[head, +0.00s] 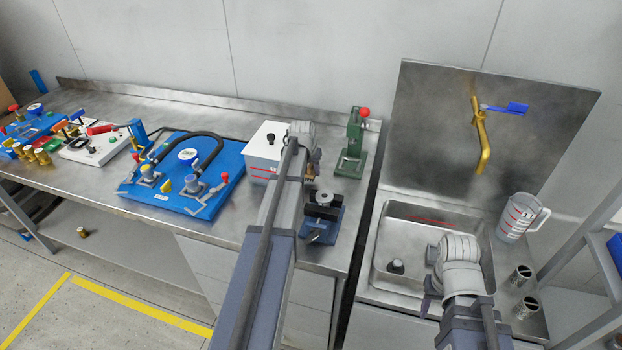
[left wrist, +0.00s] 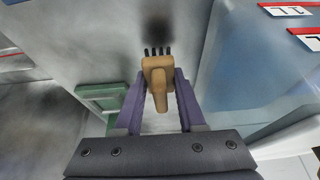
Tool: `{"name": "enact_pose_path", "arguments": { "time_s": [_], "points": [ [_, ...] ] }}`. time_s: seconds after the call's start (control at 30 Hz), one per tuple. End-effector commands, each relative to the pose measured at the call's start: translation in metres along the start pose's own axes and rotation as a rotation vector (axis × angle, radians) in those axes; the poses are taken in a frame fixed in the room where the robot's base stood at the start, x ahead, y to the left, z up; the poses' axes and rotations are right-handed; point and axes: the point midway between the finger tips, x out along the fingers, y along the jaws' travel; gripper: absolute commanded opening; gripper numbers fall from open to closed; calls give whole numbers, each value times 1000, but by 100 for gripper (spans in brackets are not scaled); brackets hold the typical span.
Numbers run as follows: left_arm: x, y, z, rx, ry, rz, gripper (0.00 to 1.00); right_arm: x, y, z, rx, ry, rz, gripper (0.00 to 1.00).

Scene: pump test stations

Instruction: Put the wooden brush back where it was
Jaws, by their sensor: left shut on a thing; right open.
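The wooden brush (left wrist: 157,78) shows in the left wrist view, with a tan wooden body and dark bristles pointing away from the gripper. My left gripper (left wrist: 160,90) is shut on it, with a purple-grey finger on each side. In the head view the left gripper (head: 311,170) is beside the right side of the white box, above the bench; only a small tan part of the brush (head: 310,177) shows there. My right gripper (head: 432,292) is open at the sink's front edge, partly hidden by its own wrist.
A white box (head: 262,150) with a black knob stands left of the left gripper. A green press (head: 352,145) with a red knob is behind, and a blue vise (head: 322,215) is in front. A sink (head: 415,235) and measuring jug (head: 520,218) are at right.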

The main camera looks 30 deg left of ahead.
Motion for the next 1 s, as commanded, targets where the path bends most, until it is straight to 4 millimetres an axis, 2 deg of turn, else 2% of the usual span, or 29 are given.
{"name": "enact_pose_path", "arguments": {
  "time_s": [0.03, 0.13, 0.57, 0.6, 0.83, 1.0],
  "points": [
    [13, 0, 5, 0, 0, 0, 0, 14, -1, -1, 0, 0, 0, 50],
    [22, 0, 9, 0, 0, 0, 0, 23, -2, -1, 0, 0, 0, 50],
    [24, 0, 10, 0, 0, 0, 0, 26, -2, -2, 0, 0, 0, 50],
    [23, 0, 10, 0, 0, 0, 42, 25, -2, -2, 0, 0, 0, 50],
    [23, 0, 9, 0, 0, 0, 68, 24, -2, -1, 0, 0, 0, 50],
    [23, 0, 9, 0, 0, 0, 69, 24, -2, -1, 0, 0, 0, 50]
  ]
}}
